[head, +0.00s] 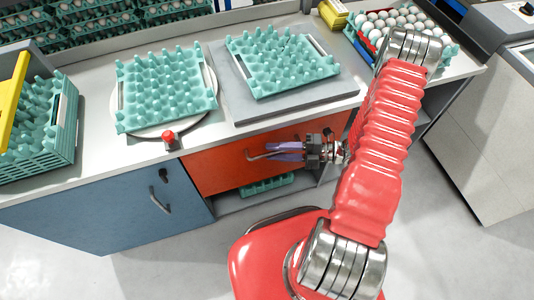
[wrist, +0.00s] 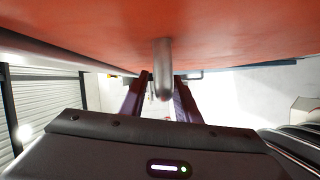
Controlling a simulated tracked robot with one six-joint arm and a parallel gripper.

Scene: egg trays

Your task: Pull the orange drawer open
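The orange drawer (head: 212,170) is under the counter, right of a blue cabinet door. Its front looks about flush with the cabinet. Its grey bar handle (head: 256,157) runs across the front and is partly hidden by my gripper. My gripper (head: 278,151) is at the handle, with purple fingers pointing left along the drawer front. In the wrist view the orange front fills the top, and the handle (wrist: 163,72) shows between my two fingers (wrist: 160,84). The fingers are apart, with visible gaps beside the handle. I cannot tell whether either finger touches it.
The blue door (head: 130,205) has its own handle. A red button (head: 170,138) is on the counter edge. Green egg trays (head: 165,90) stand on the counter, one on a grey plate (head: 240,110). Another green tray (head: 266,186) lies on a shelf below the drawer. The floor in front is clear.

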